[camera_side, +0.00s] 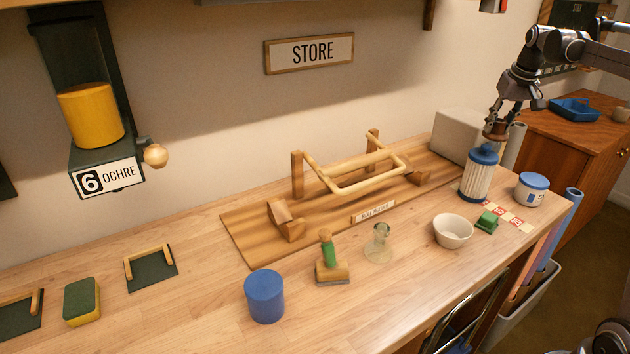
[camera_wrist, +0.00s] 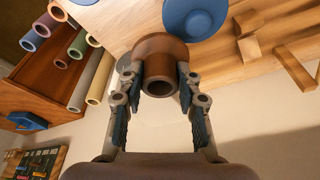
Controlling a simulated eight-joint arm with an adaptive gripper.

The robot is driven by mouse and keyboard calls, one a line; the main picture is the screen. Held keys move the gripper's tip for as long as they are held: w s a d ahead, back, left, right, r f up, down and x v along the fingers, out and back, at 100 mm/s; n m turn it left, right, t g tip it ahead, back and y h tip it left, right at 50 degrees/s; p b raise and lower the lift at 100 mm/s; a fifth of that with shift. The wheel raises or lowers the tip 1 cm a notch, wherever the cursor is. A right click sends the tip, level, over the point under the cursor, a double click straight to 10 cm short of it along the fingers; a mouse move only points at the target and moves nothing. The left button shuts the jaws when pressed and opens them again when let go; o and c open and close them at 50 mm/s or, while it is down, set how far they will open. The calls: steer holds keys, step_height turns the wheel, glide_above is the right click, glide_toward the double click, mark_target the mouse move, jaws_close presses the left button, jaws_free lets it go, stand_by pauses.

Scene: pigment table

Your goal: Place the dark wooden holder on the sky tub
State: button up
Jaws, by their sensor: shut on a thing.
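My gripper (camera_side: 499,117) is shut on a dark brown wooden piece with a round hollow stub, the dark wooden holder (camera_side: 496,131). In the wrist view the holder (camera_wrist: 160,50) sits between the two fingertips (camera_wrist: 160,78). It hangs in the air just above and slightly right of a ribbed white canister with a blue knobbed lid (camera_side: 480,172). A blue round top (camera_wrist: 195,14) shows beyond the holder in the wrist view. A white tub with a blue lid (camera_side: 532,189) stands right of the canister. A plain blue cylinder (camera_side: 264,297) stands at the front. I cannot read which is sky.
A white bowl (camera_side: 453,231) and a green block (camera_side: 487,221) stand in front of the canister. A grey block (camera_side: 457,136) stands behind it. A wooden roll holder (camera_side: 355,178) fills the middle back.

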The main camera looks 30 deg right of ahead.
steer(key=m, duration=0.2)
glide_above(533, 177)
steer(key=a, duration=0.1)
steer(key=shift+h, duration=0.3)
steer(key=f, duration=0.4)
steer(key=shift+s+d+f, duration=0.25)
steer(key=shift+s+f, duration=0.1)
steer(key=shift+s, duration=0.05)
steer(key=shift+f, duration=2.2)
steer(key=shift+f, duration=0.1)
steer(key=o, duration=1.2)
